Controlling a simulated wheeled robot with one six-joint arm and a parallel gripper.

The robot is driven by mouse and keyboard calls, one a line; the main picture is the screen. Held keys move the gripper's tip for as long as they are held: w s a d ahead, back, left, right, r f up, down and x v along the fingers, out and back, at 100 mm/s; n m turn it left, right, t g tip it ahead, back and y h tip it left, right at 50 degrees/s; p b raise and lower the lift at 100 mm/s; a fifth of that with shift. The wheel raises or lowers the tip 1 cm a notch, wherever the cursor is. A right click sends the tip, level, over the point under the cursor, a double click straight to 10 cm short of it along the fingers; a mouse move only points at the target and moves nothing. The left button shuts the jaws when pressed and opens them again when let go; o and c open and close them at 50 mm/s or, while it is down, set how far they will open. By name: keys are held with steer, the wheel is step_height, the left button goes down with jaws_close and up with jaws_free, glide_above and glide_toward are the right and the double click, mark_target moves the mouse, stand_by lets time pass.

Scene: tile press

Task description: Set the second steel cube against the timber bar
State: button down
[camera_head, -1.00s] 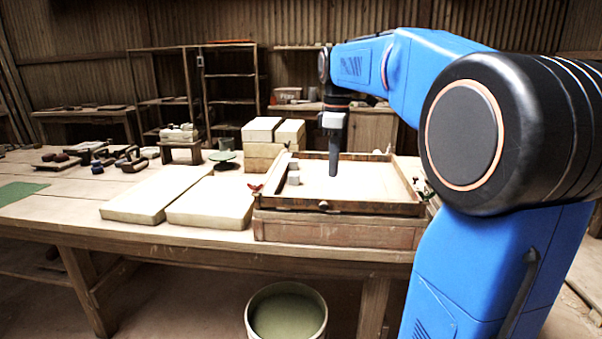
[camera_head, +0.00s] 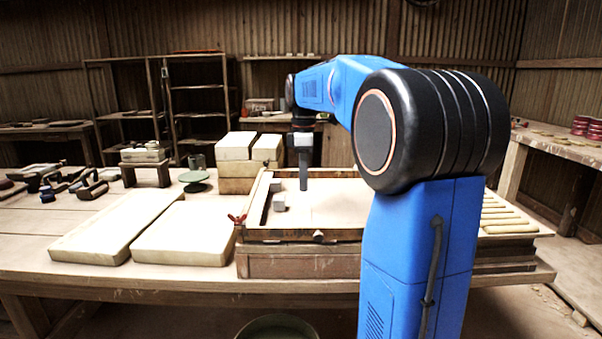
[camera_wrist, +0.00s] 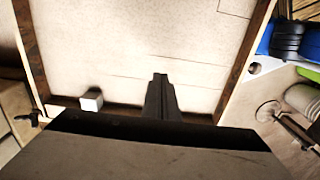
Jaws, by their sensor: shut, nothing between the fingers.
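Two small grey steel cubes lie in a shallow wooden frame on the bench in the head view. The nearer cube (camera_head: 278,202) and the farther cube (camera_head: 275,185) are close to the frame's left timber side (camera_head: 257,198). One cube (camera_wrist: 91,103) shows in the wrist view, beside a dark timber edge; which cube it is I cannot tell. My gripper (camera_head: 303,187) points down over the pale bed, right of the cubes and apart from them. Its fingers (camera_wrist: 160,80) are shut and empty. Which bar is the timber bar is unclear.
Two pale slabs (camera_head: 185,232) lie left of the frame (camera_head: 310,236). Stacked pale blocks (camera_head: 236,147) stand behind it, with a green round stand (camera_head: 194,178) nearby. The bed right of the cubes is clear. A red wing nut (camera_head: 237,219) sits at the frame's front left corner.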

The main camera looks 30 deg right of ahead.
mark_target(282, 198)
step_height(282, 198, down, 5)
steer(key=shift+r, duration=0.1)
steer(key=shift+w+a+f, duration=0.15)
steer(key=shift+w+a, duration=0.25)
steer(key=shift+a, duration=0.15)
steer(key=shift+w+a+f, duration=0.1)
steer(key=shift+w+a, duration=0.25)
steer(key=shift+a, duration=0.2)
steer(key=shift+w+a, duration=0.35)
steer(key=shift+a, duration=0.2)
steer(key=shift+w+a, duration=0.7)
steer(key=shift+a, duration=0.35)
steer(key=shift+d, duration=0.1)
